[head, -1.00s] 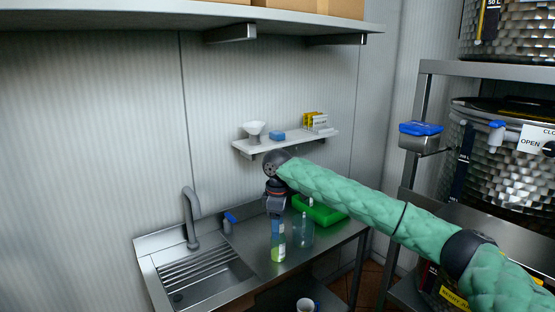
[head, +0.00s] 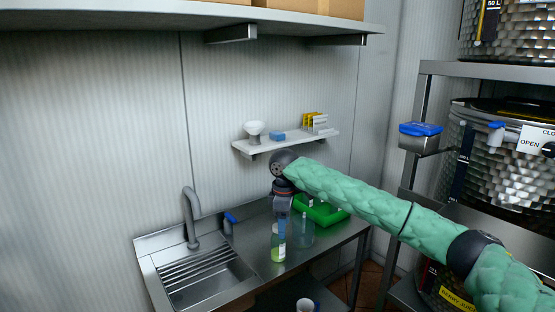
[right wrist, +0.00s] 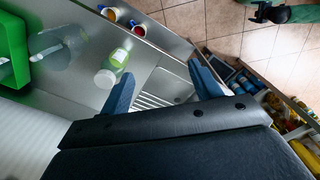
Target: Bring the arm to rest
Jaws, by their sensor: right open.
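My right arm in its green sleeve reaches in from the right of the head view. My right gripper (head: 281,220) hangs downward over the steel counter, open, with nothing between its fingers. In the right wrist view both blue fingers (right wrist: 162,88) are spread wide. A bottle with green liquid (head: 278,252) stands on the counter just under the gripper in the head view. In the right wrist view this bottle (right wrist: 112,68) is beside the left finger; whether they touch is hard to tell. My left gripper is not shown.
A clear vessel (head: 303,236) and a green tray (head: 335,218) stand near the gripper. The sink (head: 205,278) and tap (head: 190,215) are left. A wall shelf (head: 290,143) holds small items behind the arm. A cup (head: 305,305) is lower front. Steel racking (head: 425,100) is right.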

